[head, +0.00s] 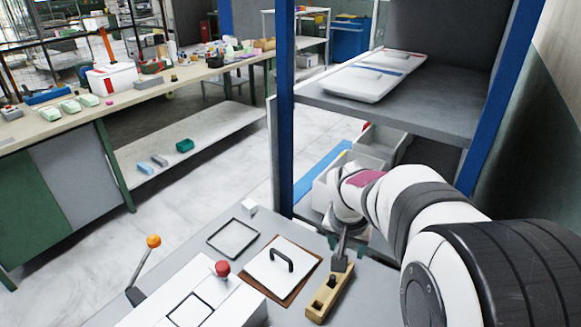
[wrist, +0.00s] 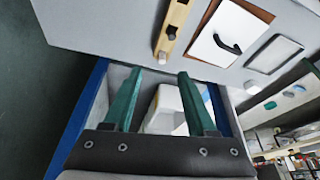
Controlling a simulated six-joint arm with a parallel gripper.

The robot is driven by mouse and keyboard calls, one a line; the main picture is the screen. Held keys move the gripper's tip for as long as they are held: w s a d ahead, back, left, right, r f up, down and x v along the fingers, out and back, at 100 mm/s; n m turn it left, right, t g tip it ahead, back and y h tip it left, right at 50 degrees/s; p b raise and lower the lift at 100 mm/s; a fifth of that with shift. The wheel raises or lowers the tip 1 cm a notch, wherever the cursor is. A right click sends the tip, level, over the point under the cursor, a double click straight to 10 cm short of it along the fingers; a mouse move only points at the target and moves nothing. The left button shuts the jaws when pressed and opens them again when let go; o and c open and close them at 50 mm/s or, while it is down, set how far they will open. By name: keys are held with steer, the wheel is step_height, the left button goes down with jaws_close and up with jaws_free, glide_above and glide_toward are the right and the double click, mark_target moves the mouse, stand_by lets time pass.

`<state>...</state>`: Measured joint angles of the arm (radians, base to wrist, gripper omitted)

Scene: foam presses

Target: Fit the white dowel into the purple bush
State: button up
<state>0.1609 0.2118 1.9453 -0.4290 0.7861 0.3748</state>
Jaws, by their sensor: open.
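My gripper (wrist: 160,72) is open and empty in the wrist view, with its two green fingers apart. A tan wooden block (wrist: 178,12) lies beyond the fingertips; it also shows in the head view (head: 323,305), by my gripper (head: 347,248). A pale short peg-like piece (wrist: 162,57) is at the block's near end in the wrist view and may be the white dowel. A darker round spot (wrist: 171,32) is further along the block. I cannot make out a purple bush in either view.
A white plate with a black handle (head: 290,268) lies on a brown board left of the block. A dark square frame (head: 233,238) and a small white block (head: 250,206) lie beyond. A red-knobbed press (head: 222,269) and an orange-knobbed lever (head: 153,241) stand left. A shelf (head: 400,108) rises behind.

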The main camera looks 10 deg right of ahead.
steer(key=w+x, duration=0.1)
steer(key=x, duration=0.5)
steer(key=w+x, duration=0.1)
steer(key=x, duration=0.4)
steer(key=w+d+r+x, duration=0.1)
steer(key=x, duration=0.5)
steer(key=shift+w+d+f, duration=0.15)
steer(key=shift+w+f, duration=0.1)
steer(key=shift+w, duration=0.05)
jaws_close()
